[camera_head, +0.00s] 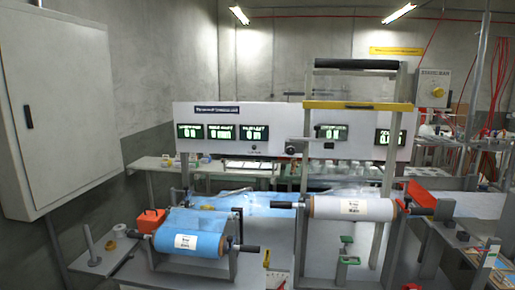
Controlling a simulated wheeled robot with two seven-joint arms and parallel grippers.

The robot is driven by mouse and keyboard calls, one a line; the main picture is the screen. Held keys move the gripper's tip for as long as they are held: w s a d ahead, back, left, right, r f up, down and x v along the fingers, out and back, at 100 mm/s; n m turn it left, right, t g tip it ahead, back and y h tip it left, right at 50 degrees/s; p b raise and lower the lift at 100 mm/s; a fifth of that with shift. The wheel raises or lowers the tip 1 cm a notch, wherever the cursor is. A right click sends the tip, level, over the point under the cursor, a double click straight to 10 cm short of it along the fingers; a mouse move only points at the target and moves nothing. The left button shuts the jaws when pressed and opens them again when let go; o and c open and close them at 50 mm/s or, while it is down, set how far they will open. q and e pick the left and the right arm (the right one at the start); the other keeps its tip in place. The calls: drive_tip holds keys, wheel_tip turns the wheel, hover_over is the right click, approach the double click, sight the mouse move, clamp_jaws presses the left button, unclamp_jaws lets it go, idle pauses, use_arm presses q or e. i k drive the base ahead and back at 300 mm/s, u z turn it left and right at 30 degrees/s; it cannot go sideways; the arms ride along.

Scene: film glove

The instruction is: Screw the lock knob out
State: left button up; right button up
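Neither of my grippers is in view. A blue film roll (190,236) with a white label lies on a low stand at the front, and a black grip (245,248) sticks out at its right end. A white film roll (352,208) is mounted across the grey machine frame (394,140). A black grip (284,204) is at its left end, and a small knob-like part (406,202) is at its right end beside an orange and black piece (421,195). Which of these end parts is the lock knob, I cannot tell.
A display panel (290,132) with green readouts stands behind the rolls. A grey cabinet (58,110) is on the left wall. An orange box (151,221) and a grey upright post (89,243) are at left. A yellow dial (438,92) is on the right wall.

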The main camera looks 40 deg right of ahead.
sight(291, 150)
drive_tip(key=z, duration=0.35)
drive_tip(key=i, duration=0.85)
drive_tip(key=z, duration=0.65)
